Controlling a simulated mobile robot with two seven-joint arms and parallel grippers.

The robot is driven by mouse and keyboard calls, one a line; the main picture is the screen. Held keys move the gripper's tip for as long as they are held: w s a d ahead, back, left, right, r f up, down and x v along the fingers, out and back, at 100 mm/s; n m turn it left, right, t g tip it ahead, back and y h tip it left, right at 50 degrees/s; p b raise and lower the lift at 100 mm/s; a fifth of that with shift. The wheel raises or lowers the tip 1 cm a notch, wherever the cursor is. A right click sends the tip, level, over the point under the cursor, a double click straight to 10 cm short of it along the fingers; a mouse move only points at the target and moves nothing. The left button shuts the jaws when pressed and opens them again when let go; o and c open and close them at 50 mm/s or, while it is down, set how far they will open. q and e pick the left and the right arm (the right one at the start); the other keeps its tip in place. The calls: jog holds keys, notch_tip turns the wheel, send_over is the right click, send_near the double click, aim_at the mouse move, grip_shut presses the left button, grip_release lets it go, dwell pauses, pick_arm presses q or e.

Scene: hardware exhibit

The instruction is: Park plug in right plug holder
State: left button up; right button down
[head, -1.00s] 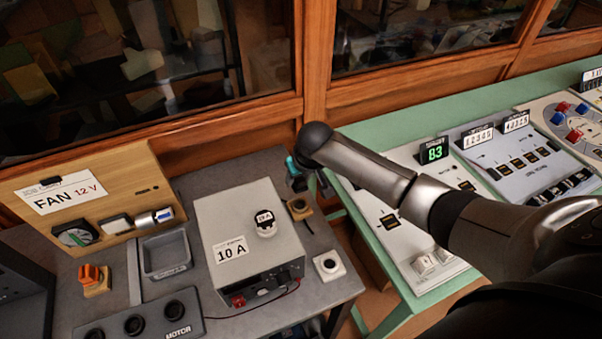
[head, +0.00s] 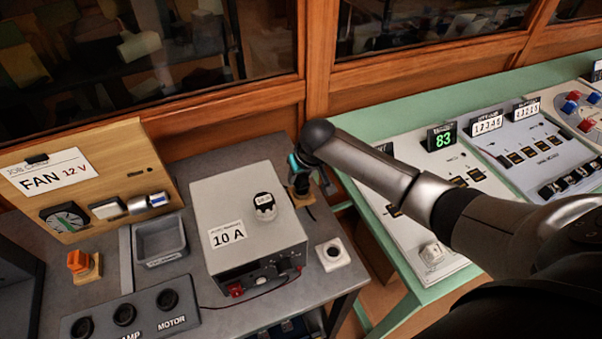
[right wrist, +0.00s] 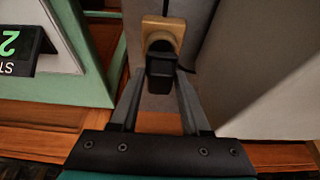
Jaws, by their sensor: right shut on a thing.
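The right plug holder, a small wooden block (right wrist: 168,27), is directly at the plug's far end. In the head view the holder (head: 304,197) is partly covered by the gripper and plug. I cannot tell whether the plug is seated in it or just above it. An orange plug (head: 78,261) sits on another wooden holder at left. My left gripper is not in view.
The pale power supply box (head: 245,215) marked 10 A stands close left of the gripper. A white block with a dark round top (head: 333,253) is in front. A green-edged console (head: 430,150) is to the right across a gap. A wood-framed window rises behind.

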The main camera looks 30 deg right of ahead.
jog(key=shift+f+p, duration=0.15)
jog(key=shift+p, duration=0.55)
dwell(1.0)
jog(key=shift+f, duration=0.95)
dwell(1.7)
grip_release()
dwell(0.5)
jog(key=shift+r+p, duration=3.5)
jog(key=shift+p, duration=0.65)
jog(key=shift+f, duration=0.1)
